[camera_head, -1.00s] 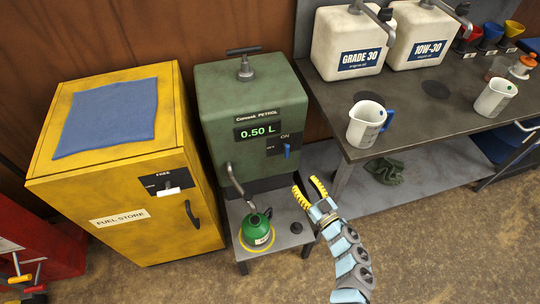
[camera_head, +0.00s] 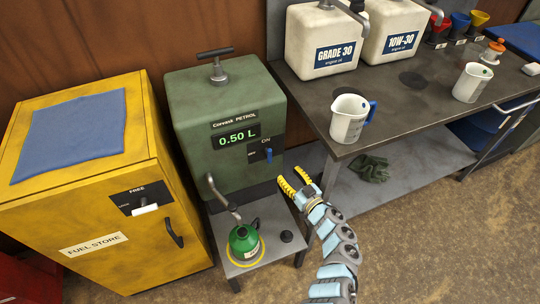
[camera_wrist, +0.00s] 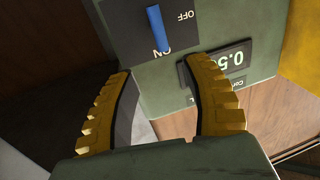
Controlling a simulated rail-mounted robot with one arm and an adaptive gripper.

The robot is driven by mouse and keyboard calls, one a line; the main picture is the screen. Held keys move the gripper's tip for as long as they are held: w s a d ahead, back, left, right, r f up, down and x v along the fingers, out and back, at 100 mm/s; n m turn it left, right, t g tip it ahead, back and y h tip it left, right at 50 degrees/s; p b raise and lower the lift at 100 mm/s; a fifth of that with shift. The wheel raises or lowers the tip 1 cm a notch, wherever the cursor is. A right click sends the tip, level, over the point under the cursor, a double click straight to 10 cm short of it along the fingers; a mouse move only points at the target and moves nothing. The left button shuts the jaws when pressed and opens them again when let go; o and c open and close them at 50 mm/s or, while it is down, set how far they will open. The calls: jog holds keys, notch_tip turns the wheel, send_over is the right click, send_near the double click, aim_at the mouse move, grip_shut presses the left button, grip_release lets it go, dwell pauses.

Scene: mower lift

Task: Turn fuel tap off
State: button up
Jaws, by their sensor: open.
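The fuel tap is a small blue lever (camera_head: 268,155) on a black plate on the front of the green petrol dispenser (camera_head: 222,115). In the wrist view the blue lever (camera_wrist: 157,28) stands nearly upright, its lower end at the ON mark, with OFF to its right. My gripper (camera_head: 290,175) is open and empty, in front of and a little below the tap. In the wrist view the yellow fingers of my gripper (camera_wrist: 160,67) are spread, with the lever beyond the gap between them and apart from both. The dispenser display reads 0.50 L.
A green fuel can (camera_head: 244,242) stands on the low stand below the spout. The yellow fuel store (camera_head: 135,235) is at left. The workbench (camera_head: 400,110) at right holds oil containers and white jugs. Open floor lies in front.

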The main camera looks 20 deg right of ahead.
aim_at(271, 155)
jog(key=shift+b+x, duration=2.6)
jog(key=shift+x, duration=2.1)
jog(key=shift+b+x, duration=0.85)
jog(key=shift+x, duration=0.5)
grip_shut()
